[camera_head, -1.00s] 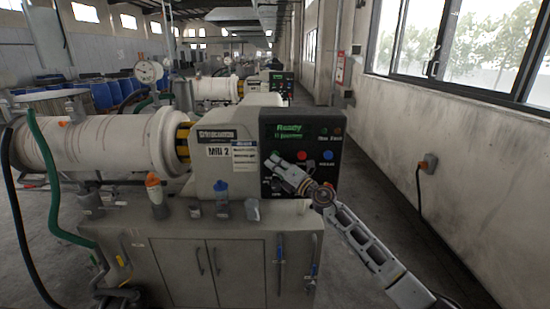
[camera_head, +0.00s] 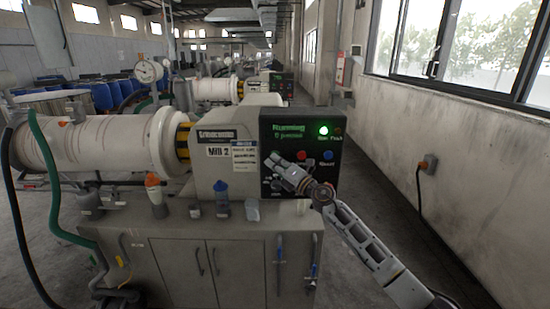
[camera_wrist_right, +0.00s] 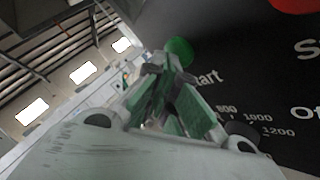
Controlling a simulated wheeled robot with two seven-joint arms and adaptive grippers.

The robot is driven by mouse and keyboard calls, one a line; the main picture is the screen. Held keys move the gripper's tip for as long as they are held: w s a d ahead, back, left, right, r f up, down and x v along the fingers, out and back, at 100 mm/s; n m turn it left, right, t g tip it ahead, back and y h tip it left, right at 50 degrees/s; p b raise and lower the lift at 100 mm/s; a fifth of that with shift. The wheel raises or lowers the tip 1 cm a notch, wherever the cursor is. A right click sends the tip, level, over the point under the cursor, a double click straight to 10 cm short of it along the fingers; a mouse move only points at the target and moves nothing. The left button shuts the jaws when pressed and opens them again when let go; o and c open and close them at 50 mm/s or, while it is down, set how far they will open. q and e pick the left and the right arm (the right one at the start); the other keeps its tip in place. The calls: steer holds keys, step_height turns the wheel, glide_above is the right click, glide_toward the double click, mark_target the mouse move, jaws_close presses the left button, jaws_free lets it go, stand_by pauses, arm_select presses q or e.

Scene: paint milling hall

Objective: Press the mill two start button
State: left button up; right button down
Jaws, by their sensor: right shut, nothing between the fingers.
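Mill two's black control panel (camera_head: 285,130) is on the right end of the mill labelled "Mill 2" (camera_head: 218,151). Its display reads "Running", and a green lamp (camera_head: 323,130) is lit. My right gripper (camera_head: 272,161) is at the left of the panel's button row, its fingers shut and empty. In the right wrist view the green start button (camera_wrist_right: 180,51) shows just beyond my fingertips (camera_wrist_right: 172,62), above the word "Start". The fingertips are at or very near the button; I cannot tell whether they touch. My left gripper is not in view.
A red button (camera_head: 302,155) and a blue button (camera_head: 328,155) are right of the fingertips on the panel. Below, the cabinet top holds a blue-capped bottle (camera_head: 222,198) and an orange-capped bottle (camera_head: 153,188). A wall stands to the right.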

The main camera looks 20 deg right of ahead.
steer(key=shift+s, duration=0.15)
stand_by(0.4)
steer(key=shift+s+a+p, duration=0.2)
steer(key=shift+s+p, duration=0.45)
steer(key=shift+s+a+p, duration=0.25)
steer(key=shift+s+p, duration=0.2)
steer(key=shift+s, duration=0.35)
steer(key=shift+s+a+p, duration=0.2)
steer(key=shift+s+p, duration=0.3)
steer(key=shift+s, duration=0.35)
steer(key=shift+s+a+p, duration=0.25)
steer(key=shift+s+p, duration=0.2)
steer(key=shift+s, duration=0.35)
